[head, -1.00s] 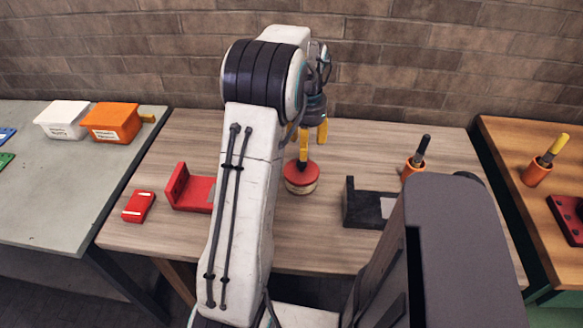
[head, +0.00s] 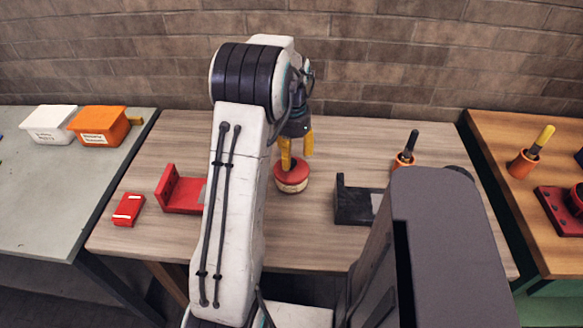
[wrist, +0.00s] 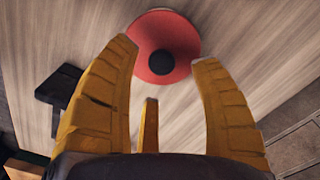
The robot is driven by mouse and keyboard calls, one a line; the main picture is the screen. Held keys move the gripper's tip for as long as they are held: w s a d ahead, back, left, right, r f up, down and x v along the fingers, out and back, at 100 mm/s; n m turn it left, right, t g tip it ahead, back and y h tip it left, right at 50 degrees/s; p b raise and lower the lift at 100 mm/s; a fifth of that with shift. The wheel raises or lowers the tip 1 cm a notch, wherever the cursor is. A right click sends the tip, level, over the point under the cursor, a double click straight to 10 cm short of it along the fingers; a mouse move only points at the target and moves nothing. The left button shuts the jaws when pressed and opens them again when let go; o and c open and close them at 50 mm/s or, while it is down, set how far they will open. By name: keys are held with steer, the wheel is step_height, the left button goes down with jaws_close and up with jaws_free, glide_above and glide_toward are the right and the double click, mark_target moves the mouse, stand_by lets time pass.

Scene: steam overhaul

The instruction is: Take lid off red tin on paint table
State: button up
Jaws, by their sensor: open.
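The red tin (head: 291,183) stands upright on the wooden paint table (head: 330,240), with a cream band on its side. Its red lid (head: 287,168) is on top and shows in the wrist view as a red disc (wrist: 180,33) with a dark round knob (wrist: 160,62) in the middle. My gripper (head: 297,160) has yellow fingers and is over the tin. In the wrist view my gripper (wrist: 165,50) is open, its fingers spread with the lid beyond and between their tips. Nothing is held. Whether a finger touches the lid cannot be told.
A red bracket (head: 178,190) and a small red box (head: 128,209) are to the left. A black bracket (head: 352,203) and an orange cup (head: 403,163) with a dark-handled tool are to the right. A brick wall (head: 400,60) runs behind the table.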

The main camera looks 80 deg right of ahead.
mark_target(292, 161)
steer(key=shift+w+d+f, duration=0.1)
steer(key=shift+f, duration=1.7)
jaws_close()
